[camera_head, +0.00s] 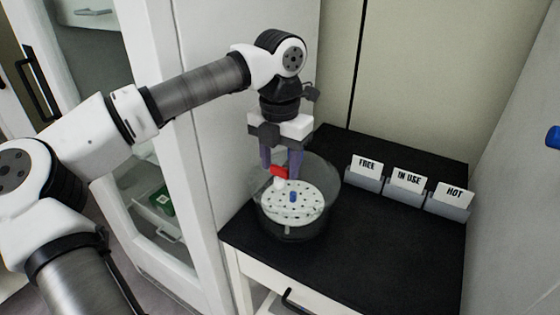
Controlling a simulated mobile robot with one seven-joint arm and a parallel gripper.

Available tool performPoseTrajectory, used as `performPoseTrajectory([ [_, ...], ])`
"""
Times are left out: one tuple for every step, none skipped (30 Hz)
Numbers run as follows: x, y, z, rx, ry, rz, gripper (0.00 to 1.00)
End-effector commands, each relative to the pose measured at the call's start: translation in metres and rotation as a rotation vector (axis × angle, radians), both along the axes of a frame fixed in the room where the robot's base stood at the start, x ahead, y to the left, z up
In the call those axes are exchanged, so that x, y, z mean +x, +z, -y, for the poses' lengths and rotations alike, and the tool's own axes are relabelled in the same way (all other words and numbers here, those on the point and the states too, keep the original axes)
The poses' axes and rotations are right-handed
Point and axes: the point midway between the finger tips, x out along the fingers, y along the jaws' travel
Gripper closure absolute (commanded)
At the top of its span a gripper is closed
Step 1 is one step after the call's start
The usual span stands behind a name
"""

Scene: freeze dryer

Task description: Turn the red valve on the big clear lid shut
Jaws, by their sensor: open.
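A big clear round vessel with a clear lid (310,213) stands on the black counter top. Through it shows a white perforated disc (308,205) with a small blue part (292,196) near its middle. The red valve (280,171) sits on a white stem at the lid's left side. My gripper (281,167) points straight down over the valve, with its two dark fingers open on either side of the red handle. I cannot tell whether the fingers touch the handle. The fingertips partly overlap the valve in this view.
Three grey card holders marked FREE (365,175), IN USE (405,188) and HOT (449,203) stand along the counter's right back edge. A white cabinet (205,110) rises on the left, close to my arm. The counter (365,222) is clear right of the vessel.

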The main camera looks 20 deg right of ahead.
Motion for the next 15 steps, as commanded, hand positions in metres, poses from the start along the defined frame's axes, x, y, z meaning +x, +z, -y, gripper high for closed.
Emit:
performPoseTrajectory([
  [0.000, 0.004, 0.000, 0.000, 0.000, 0.001, 0.53],
  [0.000, 0.007, 0.000, 0.000, 0.000, 0.003, 0.53],
  [0.001, 0.013, 0.001, -0.001, 0.001, 0.003, 0.53],
  [0.000, 0.018, 0.001, -0.001, 0.001, 0.003, 0.53],
  [0.000, 0.024, 0.001, -0.001, 0.000, 0.004, 0.53],
  [0.000, 0.032, 0.001, -0.001, 0.001, 0.003, 0.53],
  [0.000, 0.039, 0.001, -0.001, 0.002, 0.005, 0.53],
  [0.001, 0.046, 0.001, -0.001, 0.003, 0.005, 0.53],
  [0.000, 0.056, 0.001, -0.001, 0.001, 0.005, 0.53],
  [0.000, 0.063, 0.001, -0.002, 0.002, 0.004, 0.53],
  [0.000, 0.070, 0.001, -0.001, 0.001, 0.004, 0.53],
  [0.000, 0.080, 0.001, -0.003, 0.001, 0.005, 0.53],
  [0.000, 0.087, 0.001, -0.003, 0.000, 0.003, 0.53],
  [0.000, 0.093, 0.001, -0.002, 0.001, 0.003, 0.53],
  [0.000, 0.101, 0.001, -0.002, 0.001, 0.004, 0.53],
])
